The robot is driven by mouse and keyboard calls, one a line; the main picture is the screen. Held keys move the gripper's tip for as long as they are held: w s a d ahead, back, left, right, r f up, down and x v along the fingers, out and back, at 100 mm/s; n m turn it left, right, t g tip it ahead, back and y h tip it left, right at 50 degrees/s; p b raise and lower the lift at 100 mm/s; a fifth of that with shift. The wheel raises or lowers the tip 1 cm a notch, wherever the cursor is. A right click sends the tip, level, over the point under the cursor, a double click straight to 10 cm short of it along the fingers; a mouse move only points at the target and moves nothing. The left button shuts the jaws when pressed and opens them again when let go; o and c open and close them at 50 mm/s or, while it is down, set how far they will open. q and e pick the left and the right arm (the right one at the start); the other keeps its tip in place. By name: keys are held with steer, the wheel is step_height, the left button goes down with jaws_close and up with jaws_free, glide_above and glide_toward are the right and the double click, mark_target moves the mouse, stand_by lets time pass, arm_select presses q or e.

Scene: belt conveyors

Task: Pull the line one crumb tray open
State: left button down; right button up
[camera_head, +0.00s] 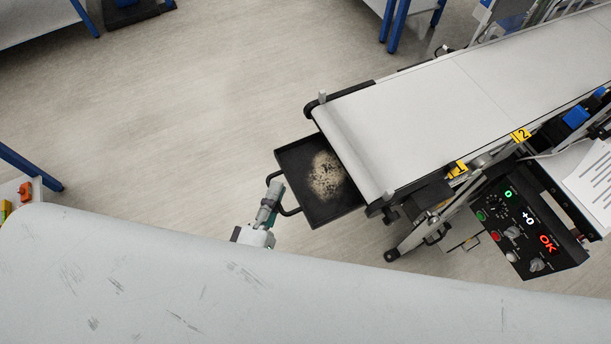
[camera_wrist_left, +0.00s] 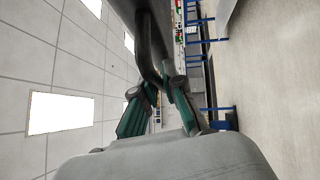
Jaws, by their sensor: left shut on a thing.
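The line one crumb tray (camera_head: 295,165) is a black shallow tray that sticks out from under the end of the belt conveyor in the head view. A heap of pale crumbs (camera_head: 326,175) lies in it. Its black bar handle (camera_head: 288,211) is on the left side. My left gripper (camera_head: 272,194) is shut on this handle. In the left wrist view, the green fingers (camera_wrist_left: 160,92) close around the dark handle bar (camera_wrist_left: 150,50). The inner part of the tray is hidden under the belt. My right gripper is not in view.
The white belt conveyor (camera_head: 420,110) runs to the upper right, with yellow tags 1 (camera_head: 457,169) and 2 (camera_head: 521,135). A black control panel (camera_head: 524,222) showing OK stands at the right. A large pale surface fills the bottom. The floor (camera_head: 190,120) left of the tray is clear.

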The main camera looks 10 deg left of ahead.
arm_select(q)
steer(key=s+a, duration=0.1)
steer(key=a, duration=0.1)
steer(key=s+a, duration=0.2)
steer(key=c, duration=1.5)
jaws_free()
steer(key=s, duration=0.4)
steer(key=s+a+f, duration=0.1)
steer(key=s, duration=0.6)
steer(key=shift+s+a+f, duration=0.3)
steer(key=shift+s+a, duration=0.05)
steer(key=shift+s, duration=0.05)
